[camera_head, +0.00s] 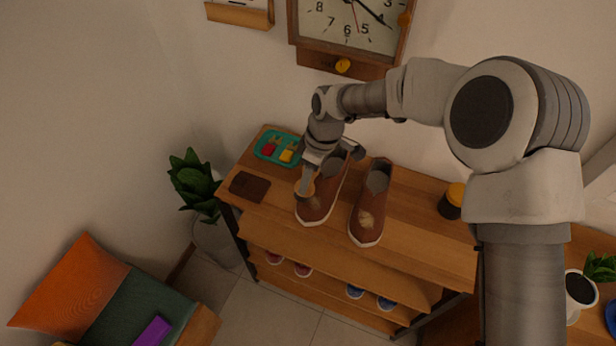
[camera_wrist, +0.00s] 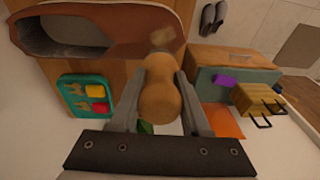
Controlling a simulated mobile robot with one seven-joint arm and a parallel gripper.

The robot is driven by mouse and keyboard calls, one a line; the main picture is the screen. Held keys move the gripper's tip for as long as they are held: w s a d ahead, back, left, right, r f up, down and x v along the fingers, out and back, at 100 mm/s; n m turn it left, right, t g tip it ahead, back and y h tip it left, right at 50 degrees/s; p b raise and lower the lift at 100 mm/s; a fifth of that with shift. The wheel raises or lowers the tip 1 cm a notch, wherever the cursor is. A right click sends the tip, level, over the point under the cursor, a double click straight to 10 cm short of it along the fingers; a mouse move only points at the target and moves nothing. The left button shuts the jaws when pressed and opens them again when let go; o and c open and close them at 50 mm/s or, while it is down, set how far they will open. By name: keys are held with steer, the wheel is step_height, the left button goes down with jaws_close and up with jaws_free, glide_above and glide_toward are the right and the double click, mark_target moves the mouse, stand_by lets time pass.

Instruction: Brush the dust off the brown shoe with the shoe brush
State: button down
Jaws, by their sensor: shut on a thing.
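Two brown shoes stand side by side on a wooden shelf top. The left brown shoe (camera_head: 318,202) is partly behind my gripper. The right brown shoe (camera_head: 369,205) has a pale dusty patch on its toe. My gripper (camera_head: 306,184) is over the left shoe's outer side. In the wrist view, my gripper (camera_wrist: 160,100) is shut on the shoe brush's rounded wooden handle (camera_wrist: 160,88). The brush's far end is at the side of the brown shoe (camera_wrist: 135,25), by a pale dusty patch. The bristles are hidden, and I cannot tell whether they touch.
A teal tray (camera_head: 268,149) with red and yellow items and a dark brown wallet-like object (camera_head: 249,186) lie left of the shoes. A dark jar with a yellow lid (camera_head: 452,201) stands right. Bare shelf top (camera_head: 420,235) lies between.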

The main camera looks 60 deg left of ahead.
steer(key=shift+w+f+b, duration=0.1)
steer(key=shift+f+b, duration=0.2)
steer(key=shift+f, duration=0.2)
steer(key=shift+w+d, duration=1.6)
steer(key=shift+d, duration=1.1)
steer(key=shift+s+a+r+b, duration=0.1)
steer(key=shift+s+a+b, duration=0.35)
steer(key=shift+a, duration=0.45)
steer(key=shift+s+a+r+b, duration=0.1)
steer(key=shift+s+a+b, duration=0.15)
steer(key=shift+s+a, duration=0.55)
steer(key=shift+s+a+b, duration=0.35)
steer(key=shift+s+a, duration=0.05)
steer(key=shift+a, duration=0.65)
steer(key=shift+r, duration=0.1)
steer(key=shift+s+d+r+p, duration=0.15)
steer(key=shift+r+p, duration=0.35)
steer(key=shift+r, duration=0.45)
steer(key=shift+s+d+r+p, duration=0.15)
steer(key=shift+r+p, duration=0.35)
steer(key=shift+r, duration=0.5)
steer(key=shift+s+d+r+p, duration=0.1)
steer(key=shift+s+r+p, duration=0.1)
steer(key=shift+r+p, duration=0.55)
steer(key=shift+r, duration=0.25)
